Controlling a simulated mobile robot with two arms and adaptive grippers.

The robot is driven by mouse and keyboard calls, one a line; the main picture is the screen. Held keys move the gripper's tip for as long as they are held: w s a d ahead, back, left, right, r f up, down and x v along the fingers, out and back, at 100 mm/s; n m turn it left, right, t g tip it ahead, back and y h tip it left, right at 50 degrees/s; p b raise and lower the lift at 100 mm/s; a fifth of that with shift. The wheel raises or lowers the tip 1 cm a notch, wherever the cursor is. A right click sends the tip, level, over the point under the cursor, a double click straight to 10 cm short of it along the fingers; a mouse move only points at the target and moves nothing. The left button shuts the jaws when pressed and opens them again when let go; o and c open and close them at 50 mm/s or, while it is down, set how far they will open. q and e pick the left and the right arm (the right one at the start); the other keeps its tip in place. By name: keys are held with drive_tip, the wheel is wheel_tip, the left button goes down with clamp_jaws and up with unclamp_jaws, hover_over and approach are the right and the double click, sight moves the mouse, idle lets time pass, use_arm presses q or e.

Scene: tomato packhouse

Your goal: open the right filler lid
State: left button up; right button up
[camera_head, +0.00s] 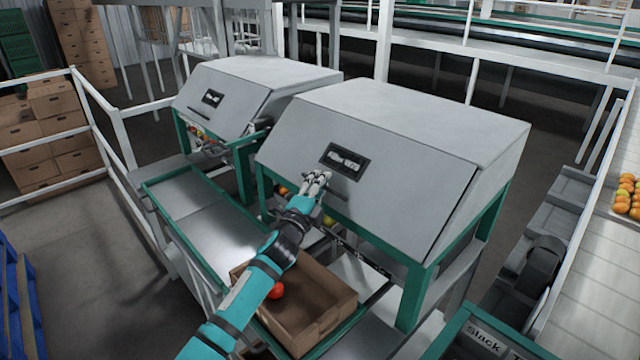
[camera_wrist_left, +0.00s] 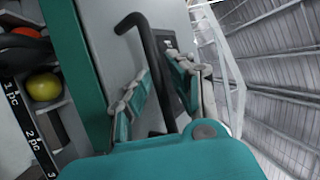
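The right filler is a grey sloped box on a green frame, and its front lid (camera_head: 400,190) lies shut. A black window or label plate (camera_head: 344,159) sits on the lid. My left gripper (camera_head: 318,180) is at the lid's lower left part, just below the plate. In the left wrist view the black bar handle (camera_wrist_left: 147,45) runs between the two fingers of the gripper (camera_wrist_left: 163,68). The fingers look apart around the bar, and I cannot tell whether they touch it. My right gripper is not in view.
The left filler (camera_head: 235,90) stands beside it, also shut. A brown box (camera_head: 325,325) with a red tomato (camera_head: 276,290) sits under my left arm on the green-edged bench (camera_head: 205,215). A conveyor with orange tomatoes (camera_head: 627,195) is at right.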

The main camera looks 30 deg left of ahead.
use_arm(q)
clamp_jaws()
drive_tip(key=shift+f, duration=0.1)
